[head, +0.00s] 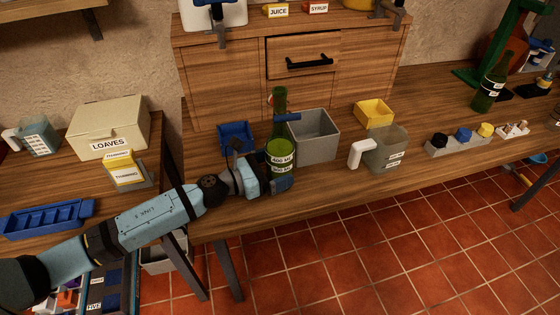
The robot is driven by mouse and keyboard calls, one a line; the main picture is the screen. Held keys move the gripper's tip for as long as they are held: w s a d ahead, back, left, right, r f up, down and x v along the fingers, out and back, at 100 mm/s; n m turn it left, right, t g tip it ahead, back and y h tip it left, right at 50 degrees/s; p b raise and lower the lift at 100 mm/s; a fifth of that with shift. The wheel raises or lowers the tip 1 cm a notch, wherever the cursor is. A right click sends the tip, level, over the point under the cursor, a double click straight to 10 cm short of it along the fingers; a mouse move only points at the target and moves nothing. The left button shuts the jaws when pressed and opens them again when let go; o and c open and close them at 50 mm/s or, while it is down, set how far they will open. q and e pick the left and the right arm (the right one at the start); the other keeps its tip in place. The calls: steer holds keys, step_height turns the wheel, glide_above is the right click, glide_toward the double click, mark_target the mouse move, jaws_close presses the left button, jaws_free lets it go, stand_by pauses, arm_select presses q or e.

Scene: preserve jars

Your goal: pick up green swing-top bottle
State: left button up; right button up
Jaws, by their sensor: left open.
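The green swing-top bottle (281,150) stands upright near the front edge of the middle wooden bench, with white volume labels on its body. Its neck rises above the small blue bin beside it, and a reddish ring shows at the neck. My left gripper (268,182) is open at the bottle's lower front left, close to its body. The gripper hides the bottle's base, and I cannot tell whether the fingers touch the glass. My right gripper is not in view.
A grey bin (316,138) stands right behind the bottle, and a blue bin (236,136) to its left. A clear jug (386,150) and yellow bin (374,113) are farther right. Another green bottle (490,88) stands far right. A wooden drawer cabinet (220,80) rises behind.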

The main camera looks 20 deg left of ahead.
mark_target(280, 95)
arm_select(q)
steer(key=shift+w+d, duration=0.45)
steer(key=shift+d, duration=0.05)
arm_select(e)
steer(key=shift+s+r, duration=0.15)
arm_select(q)
steer(key=shift+c, duration=1)
steer(key=c, duration=1.1)
steer(key=shift+o, duration=0.2)
steer(key=shift+r, duration=0.1)
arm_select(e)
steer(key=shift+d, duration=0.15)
arm_select(q)
steer(key=shift+r, duration=0.45)
step_height(280, 95, up, 18)
steer(key=p, duration=0.8)
steer(key=shift+r, duration=0.55)
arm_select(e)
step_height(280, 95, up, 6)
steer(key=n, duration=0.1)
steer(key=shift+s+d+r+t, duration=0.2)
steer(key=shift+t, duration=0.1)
